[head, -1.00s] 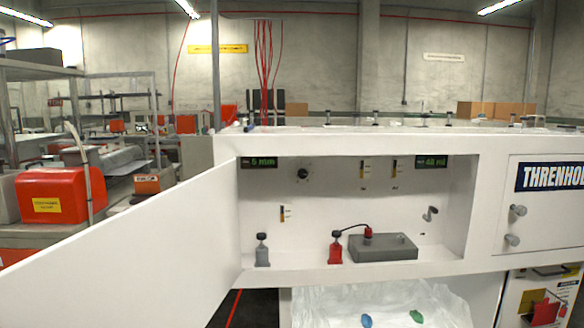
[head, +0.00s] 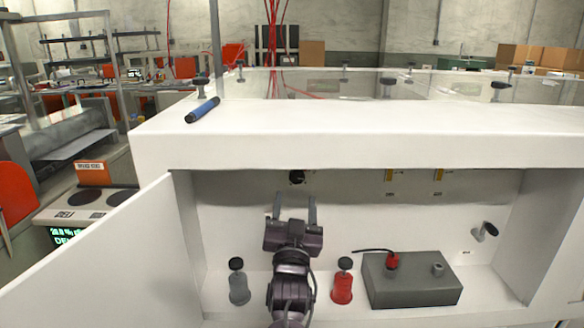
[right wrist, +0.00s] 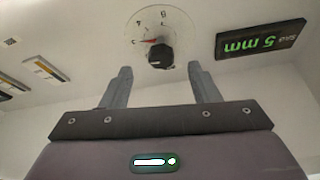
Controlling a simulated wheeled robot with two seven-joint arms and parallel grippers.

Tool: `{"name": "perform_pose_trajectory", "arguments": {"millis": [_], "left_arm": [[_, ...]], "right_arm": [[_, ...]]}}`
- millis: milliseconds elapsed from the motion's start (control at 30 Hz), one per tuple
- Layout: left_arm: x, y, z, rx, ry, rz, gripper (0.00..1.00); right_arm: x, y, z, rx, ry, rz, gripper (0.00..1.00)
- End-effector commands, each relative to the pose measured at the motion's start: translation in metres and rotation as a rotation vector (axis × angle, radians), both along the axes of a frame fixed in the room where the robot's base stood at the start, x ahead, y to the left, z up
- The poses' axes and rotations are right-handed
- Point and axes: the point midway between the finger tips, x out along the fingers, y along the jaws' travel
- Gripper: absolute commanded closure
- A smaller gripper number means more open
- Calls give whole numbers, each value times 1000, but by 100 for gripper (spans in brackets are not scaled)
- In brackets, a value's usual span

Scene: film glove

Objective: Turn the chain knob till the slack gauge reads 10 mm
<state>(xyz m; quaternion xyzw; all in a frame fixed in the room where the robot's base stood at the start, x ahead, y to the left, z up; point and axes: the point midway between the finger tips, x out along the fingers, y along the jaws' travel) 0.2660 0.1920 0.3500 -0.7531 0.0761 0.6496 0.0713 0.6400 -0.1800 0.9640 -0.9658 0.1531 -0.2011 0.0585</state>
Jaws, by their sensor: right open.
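The chain knob (head: 297,177) is a small black knob on the back wall of the white open cabinet. In the right wrist view the knob (right wrist: 160,56) sits on a round numbered dial with a red pointer. The slack gauge (right wrist: 260,40) shows there upside down, black with green digits reading 5 mm; in the head view the cabinet's top edge hides it. My right gripper (head: 296,203) is open and empty inside the cabinet, just below the knob. Its fingertips (right wrist: 160,72) lie either side of the knob in the picture; contact is not visible. My left gripper is out of view.
On the cabinet floor stand a grey bottle-like piece (head: 238,285), a red one (head: 342,284) and a grey block (head: 410,284) with a red plug. A white door (head: 100,262) swings out left. A blue cylinder (head: 202,110) lies on top.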

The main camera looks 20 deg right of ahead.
Motion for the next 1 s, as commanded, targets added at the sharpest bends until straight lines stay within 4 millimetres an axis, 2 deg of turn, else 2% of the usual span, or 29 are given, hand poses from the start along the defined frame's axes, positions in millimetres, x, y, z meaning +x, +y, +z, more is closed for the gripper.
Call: {"name": "perform_pose_trajectory", "arguments": {"millis": [500, 867, 900, 1000], "left_arm": [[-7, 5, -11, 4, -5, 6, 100], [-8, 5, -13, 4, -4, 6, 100], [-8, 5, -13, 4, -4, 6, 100], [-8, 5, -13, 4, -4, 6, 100]], "right_arm": [[60, -22, 27, -3, -5, -3, 45], [67, -25, 29, -2, -3, -1, 45], [67, -25, 29, -2, -3, -1, 46], [67, -25, 29, -2, -3, -1, 59]]}}
